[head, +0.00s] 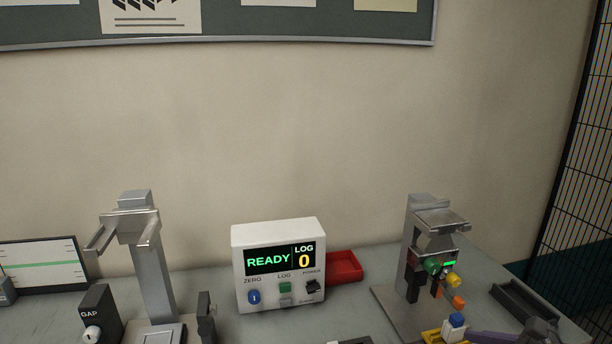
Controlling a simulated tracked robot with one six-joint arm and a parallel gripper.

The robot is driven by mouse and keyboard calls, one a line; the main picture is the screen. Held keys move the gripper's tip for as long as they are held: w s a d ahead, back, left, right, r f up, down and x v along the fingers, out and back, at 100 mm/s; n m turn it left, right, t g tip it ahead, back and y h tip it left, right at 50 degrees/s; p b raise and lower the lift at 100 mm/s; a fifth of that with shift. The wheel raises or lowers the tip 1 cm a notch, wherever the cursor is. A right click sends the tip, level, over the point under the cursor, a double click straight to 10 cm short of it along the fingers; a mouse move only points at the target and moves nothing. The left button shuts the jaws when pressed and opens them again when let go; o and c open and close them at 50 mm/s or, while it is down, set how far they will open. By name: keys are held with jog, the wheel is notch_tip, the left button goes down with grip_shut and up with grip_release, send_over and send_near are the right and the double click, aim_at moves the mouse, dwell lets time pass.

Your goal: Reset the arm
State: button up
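My gripper and my arm do not show clearly anywhere in the head view, so I cannot see the gripper's state or what it holds. A grey metal stand (151,270) with a forked top bracket rises at the left of the bench. A second metal stand (416,222) at the right carries a bracket, a green knob (432,266), a yellow knob (453,280) and an orange piece (458,302). Between them, a white control box (238,275) reads "READY" and "LOG 0".
A red tray (344,266) sits behind the box. A black block marked GAP (97,312) is at the left, near a display panel (45,264). A dark tray (522,301) lies at the right. Black mesh fencing (580,170) borders the right side.

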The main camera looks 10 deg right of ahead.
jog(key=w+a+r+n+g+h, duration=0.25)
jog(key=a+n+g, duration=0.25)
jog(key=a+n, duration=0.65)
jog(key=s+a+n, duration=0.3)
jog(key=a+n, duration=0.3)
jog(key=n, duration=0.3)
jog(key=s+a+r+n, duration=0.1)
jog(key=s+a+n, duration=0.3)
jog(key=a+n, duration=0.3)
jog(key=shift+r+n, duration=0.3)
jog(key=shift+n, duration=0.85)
